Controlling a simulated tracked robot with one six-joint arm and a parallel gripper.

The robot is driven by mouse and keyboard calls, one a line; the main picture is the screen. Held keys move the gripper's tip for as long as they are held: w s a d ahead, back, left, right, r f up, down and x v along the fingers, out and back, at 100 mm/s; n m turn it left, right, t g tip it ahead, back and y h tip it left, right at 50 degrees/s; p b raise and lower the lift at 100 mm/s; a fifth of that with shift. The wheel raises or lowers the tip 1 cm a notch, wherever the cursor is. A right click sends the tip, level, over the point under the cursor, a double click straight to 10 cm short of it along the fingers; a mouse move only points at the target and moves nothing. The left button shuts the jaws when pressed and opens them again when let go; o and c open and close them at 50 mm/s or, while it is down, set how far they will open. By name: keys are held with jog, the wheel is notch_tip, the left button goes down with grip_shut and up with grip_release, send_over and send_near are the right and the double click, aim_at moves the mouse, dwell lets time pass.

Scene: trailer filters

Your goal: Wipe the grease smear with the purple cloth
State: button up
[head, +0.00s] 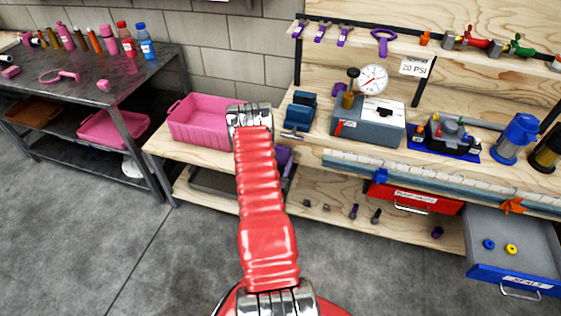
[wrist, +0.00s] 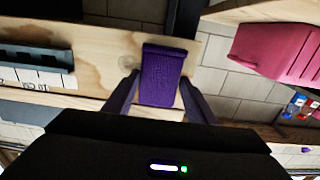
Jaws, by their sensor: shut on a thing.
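The purple cloth (wrist: 163,75) is a folded, textured block in the wrist view, between the two purple fingers of my gripper (wrist: 158,88). My gripper is shut on it, over a pale wooden surface. In the head view my red arm covers most of my gripper; only a purple part (head: 284,156) shows at the front edge of the wooden bench (head: 310,150). I see no grease smear in either view; the arm hides part of the bench.
A pink bin (head: 200,120) stands left of my arm; a blue vise (head: 300,110) and a grey gauge box (head: 368,122) stand right of it. An open grey drawer (head: 515,245) sticks out at lower right. A dark metal table (head: 90,75) is at left.

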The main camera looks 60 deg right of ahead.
aim_at(300, 153)
jog(key=shift+w+d, duration=0.1)
jog(key=shift+d, duration=0.85)
dwell(0.6)
jog(key=shift+s+d, duration=0.1)
jog(key=shift+s, duration=1.35)
jog(key=shift+s+d, duration=0.2)
jog(key=shift+s, duration=0.55)
jog(key=shift+s+d, duration=0.2)
jog(key=shift+s, duration=0.55)
jog(key=shift+s, duration=0.25)
jog(key=shift+s+d, duration=0.15)
jog(key=shift+s, duration=1.05)
